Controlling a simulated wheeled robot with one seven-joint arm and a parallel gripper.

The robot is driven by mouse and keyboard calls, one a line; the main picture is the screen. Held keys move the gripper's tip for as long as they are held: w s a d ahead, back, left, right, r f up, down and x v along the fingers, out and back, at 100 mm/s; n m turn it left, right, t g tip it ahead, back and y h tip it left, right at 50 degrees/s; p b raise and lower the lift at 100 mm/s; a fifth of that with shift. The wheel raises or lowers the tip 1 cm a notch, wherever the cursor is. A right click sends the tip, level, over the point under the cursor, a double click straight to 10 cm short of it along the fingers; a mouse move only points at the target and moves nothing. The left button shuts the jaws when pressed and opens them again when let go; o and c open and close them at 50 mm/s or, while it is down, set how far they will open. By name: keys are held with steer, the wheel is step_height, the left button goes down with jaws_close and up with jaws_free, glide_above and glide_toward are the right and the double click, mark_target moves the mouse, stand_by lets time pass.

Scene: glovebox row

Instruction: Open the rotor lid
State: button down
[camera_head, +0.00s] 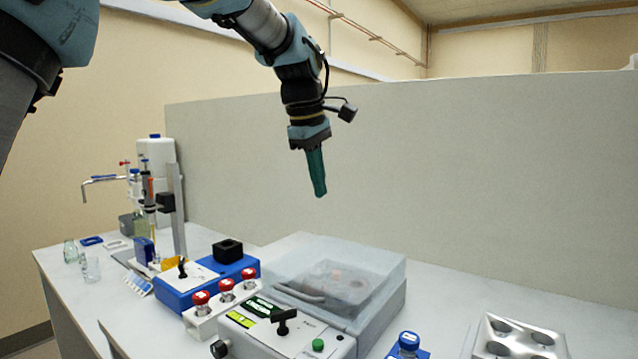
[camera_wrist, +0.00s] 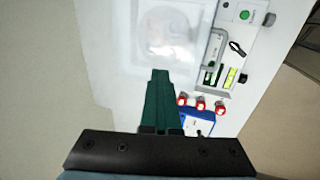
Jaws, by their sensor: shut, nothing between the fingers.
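A benchtop machine with a clear, box-shaped lid (camera_head: 375,264) stands on the bench, and the lid is down. A round rotor shape (camera_head: 340,283) shows dimly through it; I cannot make out its details. A grey bar handle (camera_head: 292,293) runs along the lid's front, and it also shows in the wrist view (camera_wrist: 213,48). My gripper (camera_head: 321,194) has green fingers, pointing down, shut and empty. It hangs in the air well above the lid, apart from it. In the wrist view, the fingertips (camera_wrist: 160,72) appear just below the blurred rotor circle (camera_wrist: 168,30).
The front panel has a black knob (camera_head: 284,320) and a green button (camera_head: 318,344). A white rack of red-capped vials (camera_head: 227,296) and a blue device (camera_head: 205,280) stand to the left. A blue-capped bottle (camera_head: 408,342) and a metal block (camera_head: 520,340) stand right. A grey partition (camera_head: 480,180) rises behind.

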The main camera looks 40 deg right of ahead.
steer(key=c, duration=0.9)
jaws_free()
steer(key=v, duration=1)
steer(key=shift+a+r+b, duration=0.15)
steer(key=shift+r+b, duration=0.25)
